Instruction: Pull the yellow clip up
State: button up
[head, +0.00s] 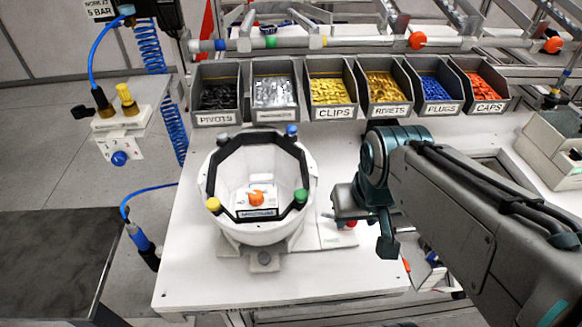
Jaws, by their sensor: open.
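The yellow clip (213,204) sits at the front left corner of the black frame on the white helmet shell (262,228). Whether the yellow clip is up or down I cannot tell.
Several labelled bins (332,113) line the back of the white table (190,280). An orange part (257,198) shows inside the shell. A small red thing (351,224) is beside my gripper. A valve box with a yellow knob (125,95) stands at the left. The table's front left is clear.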

aim_at(213, 205)
jog(key=k, duration=1.3)
jog(key=u, duration=0.85)
jog(key=i, duration=1.1)
jog(key=z, duration=0.35)
